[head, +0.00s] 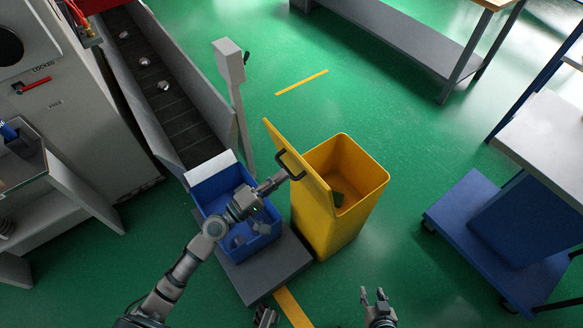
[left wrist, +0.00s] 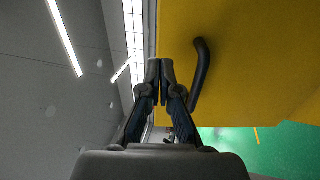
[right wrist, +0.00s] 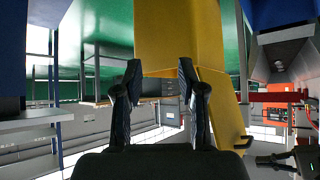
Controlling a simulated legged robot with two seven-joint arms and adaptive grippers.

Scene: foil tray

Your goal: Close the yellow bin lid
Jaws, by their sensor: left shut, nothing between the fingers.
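The yellow bin (head: 345,220) stands on the green floor with its top open and a dark object inside. Its yellow lid (head: 300,172) is swung up, tilted along the bin's left side. The lid's black handle (head: 290,165) is on its outer face; it also shows in the left wrist view (left wrist: 202,75). My left gripper (head: 280,180) is shut and empty, close beside the handle; whether it touches the lid is unclear. In the left wrist view its fingertips (left wrist: 160,70) meet left of the handle. My right gripper (head: 374,296) is open and empty, in front of the bin.
A blue crate (head: 205,190) with grey parts sits on a dark platform (head: 265,265) left of the bin, below my left arm. A conveyor (head: 165,95) and grey post (head: 236,100) stand behind. A blue cart (head: 470,225) is at right. The floor behind the bin is clear.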

